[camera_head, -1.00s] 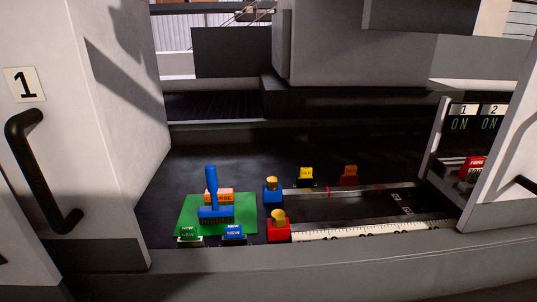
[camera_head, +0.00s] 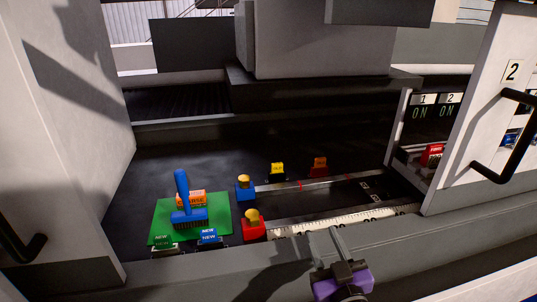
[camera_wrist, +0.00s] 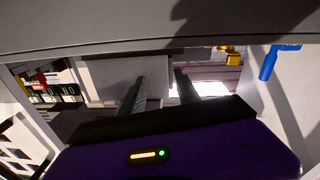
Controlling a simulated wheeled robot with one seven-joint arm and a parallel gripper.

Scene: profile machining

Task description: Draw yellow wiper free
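A yellow block with a dark base (camera_head: 277,170), which seems to be the yellow wiper, stands at the near end of the back rail inside the machine. An orange-red block (camera_head: 319,166) stands to its right on that rail. My gripper (camera_head: 336,238), with a purple body, is at the front edge of the machine, in front of and apart from these blocks. In the wrist view its two dark fingers (camera_wrist: 159,76) are spread with nothing between them. A yellow part (camera_wrist: 232,55) shows at the top right there; I cannot tell which one.
A blue brush (camera_head: 182,195) stands on a green mat (camera_head: 163,212) at left. Blue (camera_head: 245,190) and red (camera_head: 252,230) blocks with yellow tops stand beside it. A white scale (camera_head: 345,219) runs along the front. Machine doors flank the opening; the right one has a handle (camera_head: 500,150).

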